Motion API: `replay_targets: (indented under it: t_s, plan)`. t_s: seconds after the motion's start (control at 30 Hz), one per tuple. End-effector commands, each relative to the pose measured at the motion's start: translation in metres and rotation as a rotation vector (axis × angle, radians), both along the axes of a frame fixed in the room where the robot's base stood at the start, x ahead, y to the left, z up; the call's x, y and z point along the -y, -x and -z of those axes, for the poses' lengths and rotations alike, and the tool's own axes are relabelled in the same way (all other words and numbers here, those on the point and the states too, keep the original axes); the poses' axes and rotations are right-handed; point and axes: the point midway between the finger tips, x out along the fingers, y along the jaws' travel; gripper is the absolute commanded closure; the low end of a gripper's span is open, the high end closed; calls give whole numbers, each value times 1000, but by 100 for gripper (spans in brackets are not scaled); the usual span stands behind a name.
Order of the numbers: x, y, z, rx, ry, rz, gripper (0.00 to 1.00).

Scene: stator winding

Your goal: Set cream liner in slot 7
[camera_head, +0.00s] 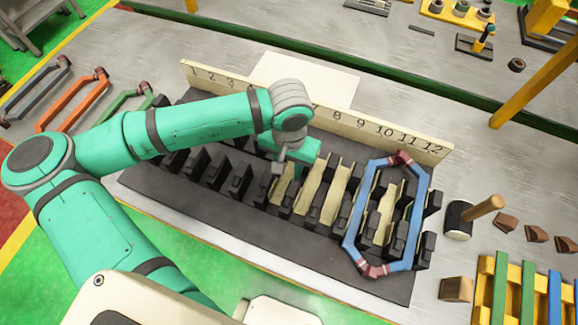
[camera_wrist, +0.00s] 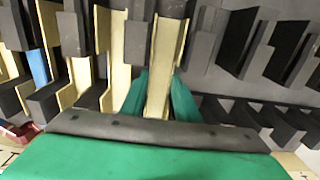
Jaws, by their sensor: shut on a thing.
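My gripper (camera_head: 287,165) is low over the black slotted block (camera_head: 215,215), just in front of the number board. In the wrist view its green fingers (camera_wrist: 158,95) are shut on a cream liner (camera_wrist: 163,60), one on each side of its near end. This channel-shaped liner (camera_head: 283,192) lies along a gap between black teeth, roughly in line with the 7. Whether it touches the slot floor cannot be told. More cream liners (camera_head: 333,190) sit in slots to its right.
A blue coil (camera_head: 411,215) lies across the right-hand slots. The cream number board (camera_head: 395,143) stands along the back edge. A mallet (camera_head: 468,217) and brown wedges (camera_head: 507,222) lie to the right. Green, orange (camera_head: 70,103) and grey coils lie to the left. Slots at left hold no liners.

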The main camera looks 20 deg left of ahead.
Motion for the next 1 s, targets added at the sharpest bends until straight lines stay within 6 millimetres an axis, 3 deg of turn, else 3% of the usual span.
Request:
replay_targets:
  t_s: [0.6,0.63,0.7,1.0]
  plan:
    - [-1,0,5,0,0,-1,84]
    - [-1,0,4,0,0,-1,64]
    - [0,0,4,0,0,0,50]
    - [0,0,5,0,0,0,50]
